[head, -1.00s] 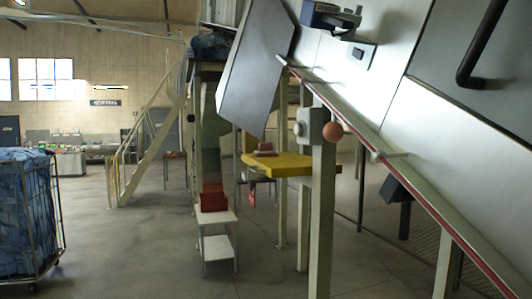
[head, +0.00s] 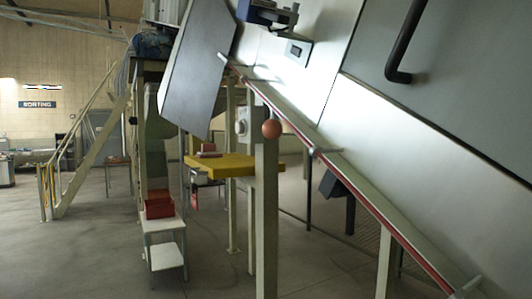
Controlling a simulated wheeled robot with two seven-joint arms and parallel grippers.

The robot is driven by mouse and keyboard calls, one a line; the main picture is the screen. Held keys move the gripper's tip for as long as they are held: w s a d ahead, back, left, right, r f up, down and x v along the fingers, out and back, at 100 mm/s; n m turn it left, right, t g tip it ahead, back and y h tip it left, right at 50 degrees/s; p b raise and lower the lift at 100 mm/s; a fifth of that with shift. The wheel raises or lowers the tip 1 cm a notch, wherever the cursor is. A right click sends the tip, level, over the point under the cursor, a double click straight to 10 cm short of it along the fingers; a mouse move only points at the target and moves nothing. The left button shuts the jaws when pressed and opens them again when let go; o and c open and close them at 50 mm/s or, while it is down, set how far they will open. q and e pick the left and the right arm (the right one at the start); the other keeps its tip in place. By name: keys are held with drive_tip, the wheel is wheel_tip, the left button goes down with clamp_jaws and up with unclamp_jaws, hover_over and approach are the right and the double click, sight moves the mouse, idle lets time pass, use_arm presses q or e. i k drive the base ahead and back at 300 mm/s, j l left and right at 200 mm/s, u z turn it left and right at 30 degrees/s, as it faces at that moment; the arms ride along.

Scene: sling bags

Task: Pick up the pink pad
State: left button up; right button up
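A small pink block (head: 209,154), which may be the pink pad, lies on top of a yellow table (head: 222,167) left of the picture's middle. It is small in the head view and its shape is hard to make out. Neither of my grippers shows in this view.
A white step stand (head: 165,257) with a red box (head: 159,205) on it is on the floor left of the yellow table. A large sloping metal machine (head: 300,75) and its posts (head: 267,220) fill the right. Open floor (head: 80,260) lies at the lower left.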

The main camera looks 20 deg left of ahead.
sight(208, 151)
drive_tip(key=i+j+z, duration=0.2)
drive_tip(key=j+z, duration=0.15)
drive_tip(key=j, duration=0.3)
drive_tip(key=i+j+z, duration=0.1)
drive_tip(key=j+z, duration=0.3)
drive_tip(key=j, duration=0.25)
drive_tip(key=j+z, duration=0.35)
drive_tip(key=j, duration=0.35)
